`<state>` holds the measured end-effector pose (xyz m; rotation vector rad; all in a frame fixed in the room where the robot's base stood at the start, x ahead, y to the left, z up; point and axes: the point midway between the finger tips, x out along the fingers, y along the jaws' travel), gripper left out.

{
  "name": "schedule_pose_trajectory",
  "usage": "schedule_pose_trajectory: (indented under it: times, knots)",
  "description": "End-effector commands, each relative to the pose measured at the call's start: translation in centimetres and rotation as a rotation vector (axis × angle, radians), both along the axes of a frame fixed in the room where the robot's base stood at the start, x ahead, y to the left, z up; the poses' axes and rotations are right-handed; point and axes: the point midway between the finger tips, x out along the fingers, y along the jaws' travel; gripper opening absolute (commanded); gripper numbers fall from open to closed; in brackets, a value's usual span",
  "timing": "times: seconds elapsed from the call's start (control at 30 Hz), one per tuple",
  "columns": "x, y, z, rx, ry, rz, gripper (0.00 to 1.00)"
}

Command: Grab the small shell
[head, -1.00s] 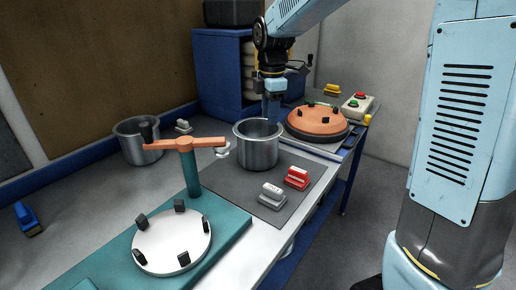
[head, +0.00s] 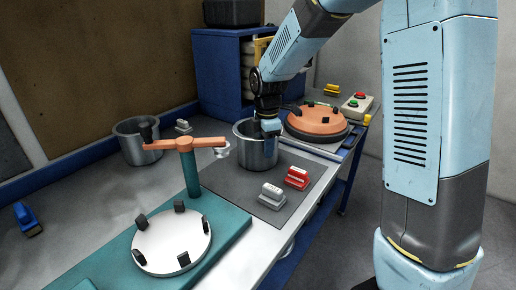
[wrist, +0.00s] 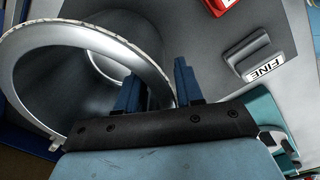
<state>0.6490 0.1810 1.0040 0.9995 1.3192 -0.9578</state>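An open metal pot-like shell (head: 256,152) stands upright on the grey mat. A second metal shell (head: 132,147) stands further left on the bench; no label shows which is the small one. My gripper (head: 270,134) is at the right side of the rim of the shell on the mat. In the wrist view, my gripper (wrist: 156,82) is open, with two blue fingers apart. The left finger appears over the inside of the shell (wrist: 45,88), the right finger outside its rim. The fingertips' depth against the wall is unclear.
A grey block (head: 272,193) marked FINE and a red block (head: 297,178) sit on the mat. An orange crossbar (head: 180,144) on a teal post stands to the left, above a white disc (head: 170,250). An orange round plate (head: 318,121) lies behind right.

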Motion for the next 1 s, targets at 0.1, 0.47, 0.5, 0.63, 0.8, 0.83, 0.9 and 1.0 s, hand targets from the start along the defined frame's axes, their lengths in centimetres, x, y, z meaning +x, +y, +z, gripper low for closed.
schedule_pose_trajectory:
  times: [0.1,0.47,0.5,0.63,0.8,0.83,0.9,1.0]
  knots:
    - [0.0,0.0,-1.4,-0.001,0.002,0.001,0.36]
    - [0.0,0.0,-1.9,0.000,0.000,0.001,0.34]
    - [0.0,0.0,-1.9,0.000,0.000,0.001,0.30]
    - [0.0,0.1,-1.9,0.000,0.000,0.001,0.18]
    - [0.0,0.1,-1.9,0.000,0.000,0.002,0.02]
    - [0.0,0.1,-1.9,0.000,0.000,0.002,0.00]
    - [0.0,0.1,-1.9,0.000,0.000,0.002,0.00]
    - [0.0,0.1,-1.9,0.000,0.000,0.002,0.00]
